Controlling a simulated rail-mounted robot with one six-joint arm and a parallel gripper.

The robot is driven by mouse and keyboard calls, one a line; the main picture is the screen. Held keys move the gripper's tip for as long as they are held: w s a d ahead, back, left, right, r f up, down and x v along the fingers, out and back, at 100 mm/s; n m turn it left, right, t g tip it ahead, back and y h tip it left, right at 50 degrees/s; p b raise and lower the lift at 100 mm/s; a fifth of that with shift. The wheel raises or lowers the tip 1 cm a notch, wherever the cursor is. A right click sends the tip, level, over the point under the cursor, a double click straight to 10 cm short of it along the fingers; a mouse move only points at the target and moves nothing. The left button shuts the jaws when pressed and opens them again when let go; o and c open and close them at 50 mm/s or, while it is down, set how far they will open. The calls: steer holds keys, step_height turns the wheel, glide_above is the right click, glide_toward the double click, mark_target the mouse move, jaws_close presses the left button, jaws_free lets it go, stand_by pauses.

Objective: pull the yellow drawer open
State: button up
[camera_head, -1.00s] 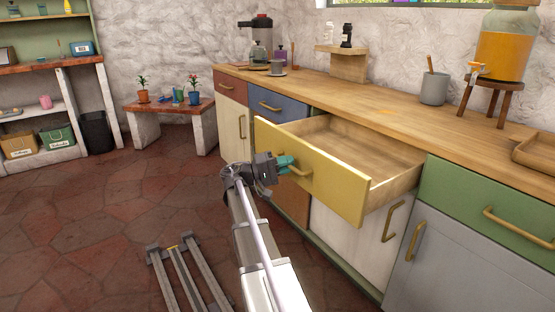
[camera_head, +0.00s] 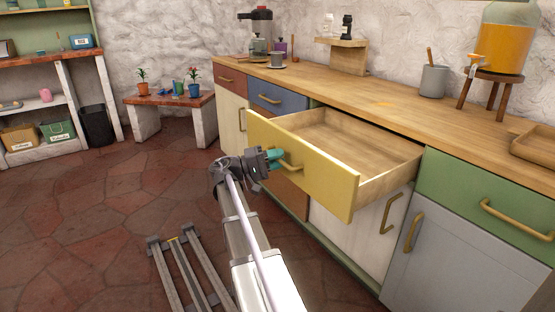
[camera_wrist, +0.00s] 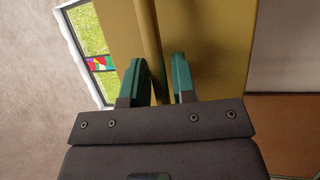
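The yellow drawer (camera_head: 300,167) stands well out from the counter front, its empty wooden inside (camera_head: 345,145) showing. Its brass handle (camera_head: 290,165) is on the front face, and it also shows as a bar in the wrist view (camera_wrist: 149,40). My gripper (camera_head: 278,158) is at the handle, with its teal fingers on either side of the bar. In the wrist view the fingers (camera_wrist: 163,82) are close together around the bar, though a thin gap seems to show by the right finger. The far part of the handle is partly hidden by the fingers in the head view.
Below the drawer are a white door (camera_head: 345,225) and an orange-brown front (camera_head: 286,195). A green drawer (camera_head: 470,190) is to the right, a blue drawer (camera_head: 276,99) to the left, both shut.

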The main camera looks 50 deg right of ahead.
steer(key=b+v, duration=0.2)
steer(key=v, duration=0.8)
steer(key=shift+w+a, duration=0.25)
steer(key=shift+w, duration=0.05)
steer(key=shift+f, duration=0.1)
